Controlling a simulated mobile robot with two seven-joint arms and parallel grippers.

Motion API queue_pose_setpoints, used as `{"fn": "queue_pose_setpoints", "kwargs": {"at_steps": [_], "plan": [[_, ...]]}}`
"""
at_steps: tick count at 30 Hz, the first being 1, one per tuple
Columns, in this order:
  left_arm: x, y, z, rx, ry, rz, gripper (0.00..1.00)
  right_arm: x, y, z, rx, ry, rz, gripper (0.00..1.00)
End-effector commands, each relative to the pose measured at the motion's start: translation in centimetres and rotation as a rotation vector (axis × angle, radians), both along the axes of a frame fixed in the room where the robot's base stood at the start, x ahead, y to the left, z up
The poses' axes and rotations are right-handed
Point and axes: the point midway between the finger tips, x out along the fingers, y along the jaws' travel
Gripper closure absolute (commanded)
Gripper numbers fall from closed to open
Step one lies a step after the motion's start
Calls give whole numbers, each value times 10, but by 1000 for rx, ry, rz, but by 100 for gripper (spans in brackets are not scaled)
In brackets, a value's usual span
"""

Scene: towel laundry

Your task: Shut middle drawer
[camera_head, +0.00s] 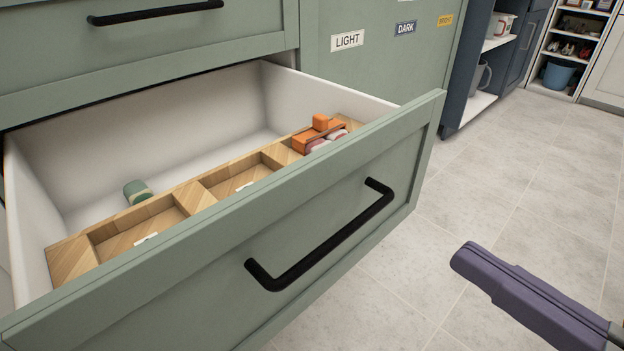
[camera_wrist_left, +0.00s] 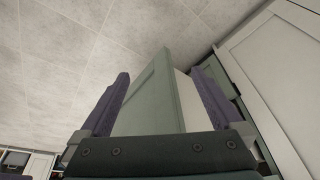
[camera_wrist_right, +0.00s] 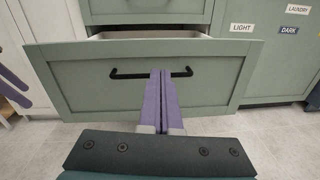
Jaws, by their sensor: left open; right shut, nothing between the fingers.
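The green drawer (camera_head: 350,262) stands pulled out, with a black bar handle (camera_head: 325,240) on its front. It also shows in the right wrist view (camera_wrist_right: 85,80), below another drawer. Inside is a wooden divider tray (camera_head: 75,255) with an orange item (camera_head: 318,135) and a green roll (camera_head: 137,191). My right gripper (camera_head: 464,258) is shut and empty, in front of the drawer front. In the right wrist view its fingertips (camera_wrist_right: 160,74) overlap the handle; contact is unclear. My left gripper (camera_wrist_left: 160,78) is open; the drawer's green edge shows beyond its fingers.
A closed drawer (camera_head: 150,45) with a black handle sits above. Label signs (camera_head: 347,40) are on the green panel to the right. A dark shelf unit (camera_head: 470,75) stands farther right. The tiled floor (camera_head: 530,180) in front is clear.

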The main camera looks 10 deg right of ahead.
Motion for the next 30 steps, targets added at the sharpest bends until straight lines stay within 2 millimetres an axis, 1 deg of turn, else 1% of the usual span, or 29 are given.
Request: {"fn": "queue_pose_setpoints", "kwargs": {"at_steps": [1,4,7,11,18,21,25,30], "plan": [[0,0,-10,-2,-1,2,0,-5,4,-12,-37,-24,35,100],[0,-1,-10,-5,-1,4,0,-8,10,-14,-74,-51,72,100],[0,-2,-10,-8,-1,5,0,-2,16,-12,-78,-57,77,100],[0,-2,-12,-9,-2,6,0,16,30,-12,-75,-58,77,100],[1,-2,-16,-9,-3,6,0,58,62,-11,-73,-58,75,100],[1,-2,-18,-7,-3,5,0,73,74,-11,-73,-58,75,100],[1,-1,-20,-5,-3,4,0,88,86,-11,-72,-56,74,100],[1,0,-21,0,-3,0,0,98,94,-11,-72,-54,74,100]]}}
